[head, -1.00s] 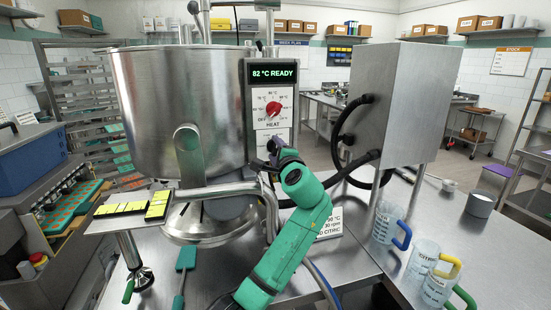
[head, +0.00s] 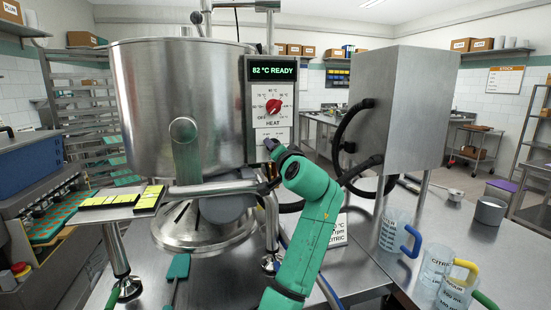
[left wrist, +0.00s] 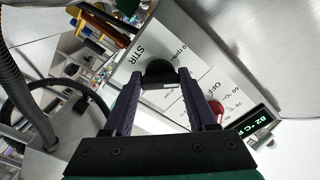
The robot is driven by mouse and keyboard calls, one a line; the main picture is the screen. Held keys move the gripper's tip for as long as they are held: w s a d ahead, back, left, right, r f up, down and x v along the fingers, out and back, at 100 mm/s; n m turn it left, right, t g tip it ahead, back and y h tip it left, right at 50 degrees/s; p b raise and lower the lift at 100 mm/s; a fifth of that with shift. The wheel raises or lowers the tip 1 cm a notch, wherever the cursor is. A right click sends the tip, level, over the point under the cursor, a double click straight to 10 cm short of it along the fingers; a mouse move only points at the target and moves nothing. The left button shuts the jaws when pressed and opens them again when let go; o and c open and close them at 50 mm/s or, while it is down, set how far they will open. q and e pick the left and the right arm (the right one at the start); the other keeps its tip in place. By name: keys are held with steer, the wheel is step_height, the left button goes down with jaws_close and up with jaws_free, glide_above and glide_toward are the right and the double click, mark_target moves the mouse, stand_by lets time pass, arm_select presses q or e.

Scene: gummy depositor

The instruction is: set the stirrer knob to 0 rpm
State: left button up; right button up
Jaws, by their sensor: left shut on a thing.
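The black stirrer knob (left wrist: 158,72) sits on a white plate marked STIR and 0 rpm, seen in the left wrist view. My left gripper (left wrist: 161,78) is shut on it, one dark finger on each side. Which mark the knob points to cannot be told. In the head view, my left gripper (head: 269,150) is at the lower part of the control panel (head: 259,124), and the stirrer knob is hidden there. The red HEAT knob (head: 273,106) is above it, under a display (head: 272,69) reading 82 °C READY. My right gripper is not in view.
A steel kettle (head: 175,90) stands left of the panel, and a steel box (head: 403,110) with black hoses stands to the right. Clear jugs (head: 392,232) are on the bench at right. A tray with yellow pieces (head: 95,213) is at left.

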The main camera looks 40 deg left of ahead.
arm_select(q)
steer(key=shift+w+f+n+b, duration=0.15)
steer(key=shift+n+b, duration=0.95)
steer(key=shift+n, duration=1.2)
steer(key=shift+f+n+b, duration=0.25)
steer(key=shift+n+b, duration=0.8)
steer(key=shift+n, duration=1.25)
steer(key=shift+d, duration=0.1)
steer(key=o, duration=1.4)
steer(key=shift+r, duration=0.15)
steer(key=shift+c, duration=0.2)
